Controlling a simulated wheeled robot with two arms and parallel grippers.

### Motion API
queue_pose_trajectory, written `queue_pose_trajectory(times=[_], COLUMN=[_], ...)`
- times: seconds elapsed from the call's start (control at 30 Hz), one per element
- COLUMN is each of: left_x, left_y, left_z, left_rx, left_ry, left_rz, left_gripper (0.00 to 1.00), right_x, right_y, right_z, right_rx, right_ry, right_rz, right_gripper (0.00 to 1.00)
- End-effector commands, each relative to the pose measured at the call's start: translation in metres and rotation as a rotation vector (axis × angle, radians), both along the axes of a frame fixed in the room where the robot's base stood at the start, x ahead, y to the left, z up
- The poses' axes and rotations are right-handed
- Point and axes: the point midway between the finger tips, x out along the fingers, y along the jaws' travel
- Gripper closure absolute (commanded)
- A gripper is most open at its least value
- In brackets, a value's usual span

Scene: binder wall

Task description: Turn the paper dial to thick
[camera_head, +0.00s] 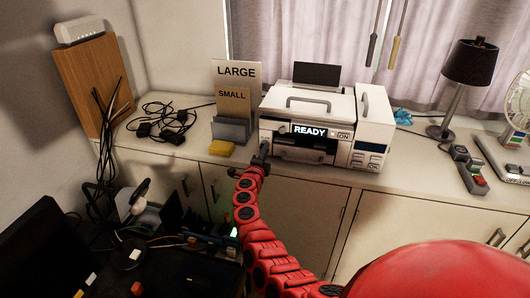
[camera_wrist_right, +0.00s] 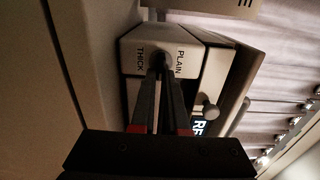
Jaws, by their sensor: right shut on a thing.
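The white printer (camera_head: 308,120) stands on the counter, with a lit READY display (camera_head: 310,131) on its front. My right gripper (camera_head: 262,154) is at the left end of that front, where it hides the dial in the head view. In the right wrist view, the paper dial (camera_wrist_right: 159,57) is a small round knob on a pale panel. THICK (camera_wrist_right: 140,58) and PLAIN (camera_wrist_right: 181,62) are printed on either side of it. My right gripper (camera_wrist_right: 161,72) is shut on the dial. I cannot tell which label the dial points to. My left gripper is not in view.
A sorter marked LARGE and SMALL (camera_head: 233,95) and a yellow pad (camera_head: 221,148) sit left of the printer. Black cables (camera_head: 165,125) lie farther left. A lamp (camera_head: 468,65) stands at right. Bare counter (camera_head: 415,150) lies between printer and lamp.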

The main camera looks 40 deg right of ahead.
Motion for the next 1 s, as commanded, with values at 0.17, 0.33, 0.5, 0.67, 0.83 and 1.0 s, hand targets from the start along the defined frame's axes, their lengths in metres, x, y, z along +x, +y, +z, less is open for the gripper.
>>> queue_pose_trajectory(times=[0.17,0.33,0.5,0.67,0.83,1.0], left_x=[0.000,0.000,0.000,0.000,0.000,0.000], left_y=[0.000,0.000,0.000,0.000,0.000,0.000], left_z=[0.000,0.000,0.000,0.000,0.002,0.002], left_rx=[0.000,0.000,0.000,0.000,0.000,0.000], left_ry=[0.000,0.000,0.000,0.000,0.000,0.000], left_rz=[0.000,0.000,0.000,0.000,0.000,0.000], left_gripper=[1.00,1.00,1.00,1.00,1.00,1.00], right_x=[0.000,0.000,0.000,-0.001,-0.009,-0.029], right_y=[0.000,0.000,0.000,0.002,0.013,0.034], right_z=[-0.001,-0.001,-0.001,-0.001,0.000,-0.003], right_rx=[0.002,0.001,0.000,0.000,0.002,0.006], right_ry=[0.001,0.001,0.001,0.001,-0.002,0.000], right_rz=[-0.001,-0.001,-0.001,0.001,0.002,-0.001], right_gripper=[0.86,0.57,0.57,0.57,0.57,0.57])
